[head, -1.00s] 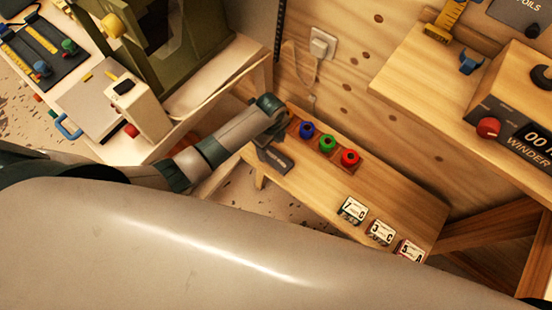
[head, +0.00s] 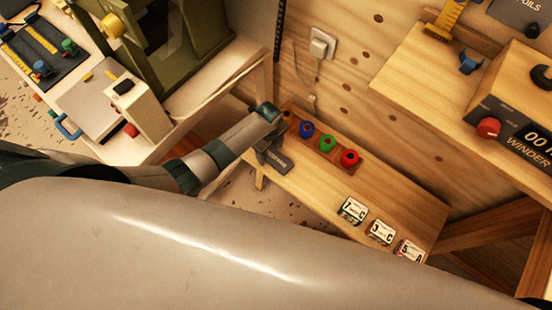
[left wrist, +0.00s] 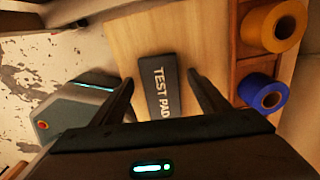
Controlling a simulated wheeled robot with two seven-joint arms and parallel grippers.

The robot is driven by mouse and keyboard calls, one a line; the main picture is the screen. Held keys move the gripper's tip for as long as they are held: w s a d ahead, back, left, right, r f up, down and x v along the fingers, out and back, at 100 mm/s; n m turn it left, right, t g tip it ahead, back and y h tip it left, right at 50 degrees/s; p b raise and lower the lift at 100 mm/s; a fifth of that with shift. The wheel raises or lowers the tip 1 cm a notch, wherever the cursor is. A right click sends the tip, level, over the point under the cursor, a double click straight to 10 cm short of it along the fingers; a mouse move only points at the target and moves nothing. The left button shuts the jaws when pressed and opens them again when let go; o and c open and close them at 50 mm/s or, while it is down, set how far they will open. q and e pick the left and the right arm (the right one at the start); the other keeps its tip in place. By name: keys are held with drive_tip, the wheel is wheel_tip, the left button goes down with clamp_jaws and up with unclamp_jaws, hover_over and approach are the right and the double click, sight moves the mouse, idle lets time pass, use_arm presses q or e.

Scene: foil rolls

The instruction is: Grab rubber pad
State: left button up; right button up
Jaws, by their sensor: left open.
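The rubber pad is a dark flat block marked "TEST PAD" (left wrist: 163,86), lying on the wooden bench. In the left wrist view it lies between the two fingers of my open left gripper (left wrist: 163,92), with a gap on either side. In the head view the pad (head: 278,162) shows at the bench's left end, partly covered by my left gripper (head: 268,142). I cannot tell the gripper's exact height above it. My right gripper is not in view.
A wooden rack beside the pad holds blue (head: 307,129), green (head: 327,143) and red (head: 349,157) rolls; a yellow roll (left wrist: 274,23) shows in the wrist view. Labelled blocks (head: 381,232) stand along the bench (head: 320,185). A winder (head: 515,120) is on the right.

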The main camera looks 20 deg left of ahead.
sight(271, 154)
use_arm(q)
drive_tip(key=shift+f, duration=0.2)
idle(0.3)
drive_tip(key=c, duration=1.2)
drive_tip(key=shift+r, duration=0.15)
drive_tip(key=shift+r, duration=0.6)
wheel_tip(271, 154, up, 2)
drive_tip(key=shift+r, duration=0.1)
drive_tip(key=s+d+r, duration=0.7)
drive_tip(key=s+d, duration=0.1)
drive_tip(key=shift+d+r, duration=0.15)
drive_tip(key=shift+d, duration=0.05)
